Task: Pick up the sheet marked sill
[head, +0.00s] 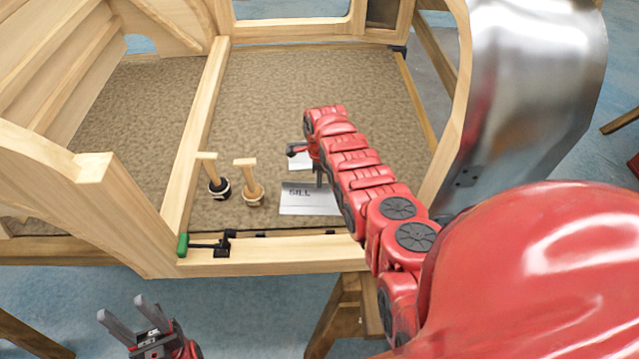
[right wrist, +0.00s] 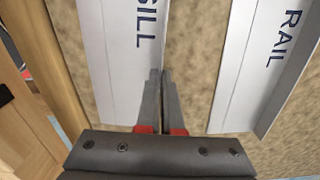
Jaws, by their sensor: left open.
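The sheet marked SILL (head: 305,203) is a pale metal strip on the brown floor inside the wooden frame. It also shows at the left of the right wrist view (right wrist: 122,60). My right gripper (head: 319,178) points down at the sheet's far edge. In the right wrist view its fingers (right wrist: 163,88) are close together, with the sheet's edge running in between them. The sheet looks still down at the floor. My left gripper (head: 121,308) is open and empty, outside the frame at the lower left.
A sheet marked RAIL (right wrist: 262,65) lies beside the SILL sheet; part of it shows behind my right arm (head: 302,161). Two wooden-handled tools (head: 213,175) (head: 249,180) stand left of the SILL sheet.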

